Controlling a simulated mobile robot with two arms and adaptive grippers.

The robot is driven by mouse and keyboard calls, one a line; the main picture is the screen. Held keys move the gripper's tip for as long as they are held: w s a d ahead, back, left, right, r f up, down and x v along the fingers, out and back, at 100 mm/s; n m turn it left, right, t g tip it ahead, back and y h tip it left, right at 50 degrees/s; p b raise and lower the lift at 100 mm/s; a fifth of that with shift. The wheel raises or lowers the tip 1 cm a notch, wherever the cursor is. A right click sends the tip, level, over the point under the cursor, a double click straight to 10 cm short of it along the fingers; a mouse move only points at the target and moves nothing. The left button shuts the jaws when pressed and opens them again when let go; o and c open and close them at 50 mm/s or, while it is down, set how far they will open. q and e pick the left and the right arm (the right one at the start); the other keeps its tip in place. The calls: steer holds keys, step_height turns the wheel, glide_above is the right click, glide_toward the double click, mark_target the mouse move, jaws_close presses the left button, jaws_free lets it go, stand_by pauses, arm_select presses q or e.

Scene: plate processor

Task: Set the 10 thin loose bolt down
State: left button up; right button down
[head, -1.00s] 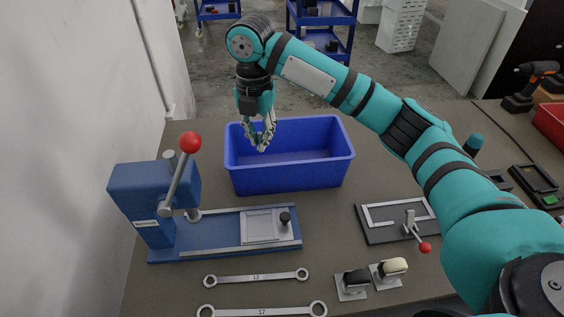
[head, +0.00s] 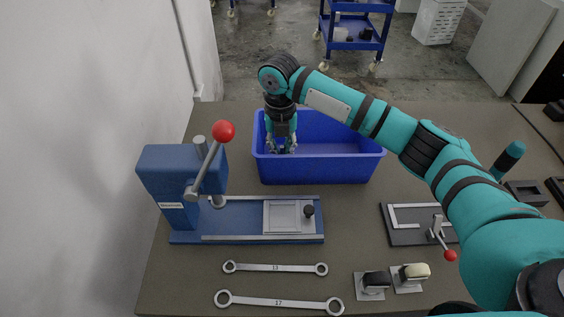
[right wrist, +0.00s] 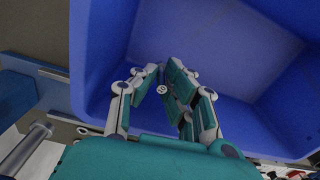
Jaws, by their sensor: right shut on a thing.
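My right gripper (head: 283,148) is inside the left part of the blue bin (head: 325,171), pointing down. In the right wrist view, its fingers (right wrist: 161,88) close together over the bin's blue inside (right wrist: 235,110). A small round bolt end (right wrist: 162,90) with a pale mark shows between the fingertips, so the gripper is shut on the bolt. The rest of the bolt is hidden by the fingers. I cannot tell whether it touches the bin floor. My left gripper is not in view.
A blue press (head: 180,190) with a red-knobbed lever (head: 223,132) stands left of the bin. Two wrenches (head: 275,268) lie in front. A dark clamp plate (head: 405,236) and two small stamp-like items (head: 372,283) are at right. Bare table lies between them.

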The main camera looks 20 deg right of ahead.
mark_target(281, 147)
steer(key=shift+f, duration=2.7)
steer(key=shift+f, duration=0.15)
steer(key=c, duration=1.4)
jaws_free()
steer(key=shift+c, duration=0.2)
step_height(281, 147, up, 12)
steer(key=shift+a+r, duration=0.15)
